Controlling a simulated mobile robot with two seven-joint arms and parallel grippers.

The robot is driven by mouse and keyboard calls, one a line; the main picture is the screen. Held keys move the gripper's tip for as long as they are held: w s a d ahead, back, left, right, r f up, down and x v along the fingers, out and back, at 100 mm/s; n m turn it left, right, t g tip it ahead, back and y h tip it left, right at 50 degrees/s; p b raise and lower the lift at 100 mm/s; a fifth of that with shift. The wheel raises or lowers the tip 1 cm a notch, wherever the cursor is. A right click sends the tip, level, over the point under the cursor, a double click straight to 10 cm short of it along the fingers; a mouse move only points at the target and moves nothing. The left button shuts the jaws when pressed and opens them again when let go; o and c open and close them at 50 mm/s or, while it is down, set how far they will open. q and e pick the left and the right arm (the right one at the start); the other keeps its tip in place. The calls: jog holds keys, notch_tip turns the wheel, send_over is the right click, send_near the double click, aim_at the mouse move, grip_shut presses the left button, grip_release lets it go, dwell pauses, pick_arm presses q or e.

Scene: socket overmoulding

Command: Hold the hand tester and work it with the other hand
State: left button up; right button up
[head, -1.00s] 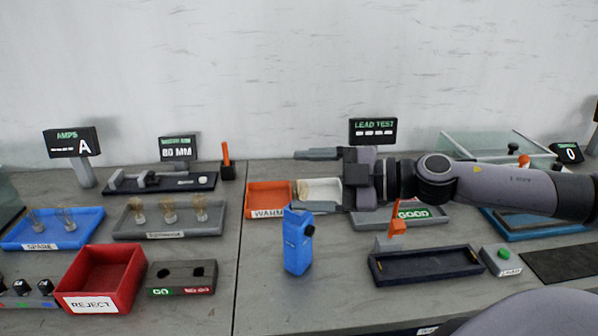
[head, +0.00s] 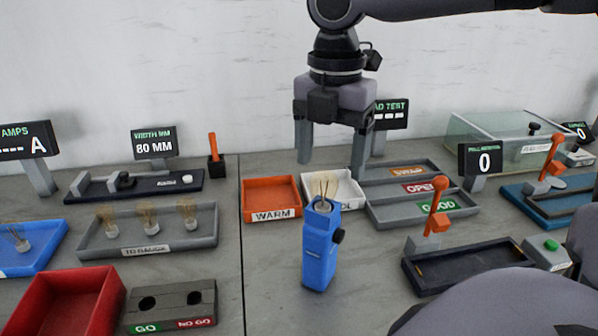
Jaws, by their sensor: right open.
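The blue hand tester (head: 319,250) stands upright on the grey bench, with a dark round knob on its right side. A small clear piece with tan bristle-like wires (head: 323,190) shows at its top; I cannot tell whether it sits in the tester or just behind it. My right gripper (head: 331,162) hangs fingers down above and behind the tester, open, with nothing between its fingers. It is apart from the tester. My left gripper is not in view.
An orange WARM tray (head: 272,182) and a white tray (head: 345,178) lie behind the tester. Stacked label trays (head: 412,215) and a dark tray with an orange lever (head: 437,222) are to the right. A GO/NO GO block (head: 172,307) is front left. Bench around the tester is clear.

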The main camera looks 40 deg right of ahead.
aim_at(325, 200)
jog(key=shift+w+f, duration=0.2)
jog(key=shift+f, duration=0.45)
jog(key=shift+w+f+b, duration=0.15)
jog(key=shift+w+b, duration=0.05)
jog(key=shift+b, duration=0.15)
jog(key=shift+f, duration=0.55)
notch_tip(325, 200, down, 5)
jog(key=shift+s+r, duration=0.15)
jog(key=shift+r, duration=0.05)
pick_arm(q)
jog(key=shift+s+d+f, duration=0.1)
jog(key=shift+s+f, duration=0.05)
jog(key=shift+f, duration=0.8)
pick_arm(e)
jog(key=shift+f, duration=0.65)
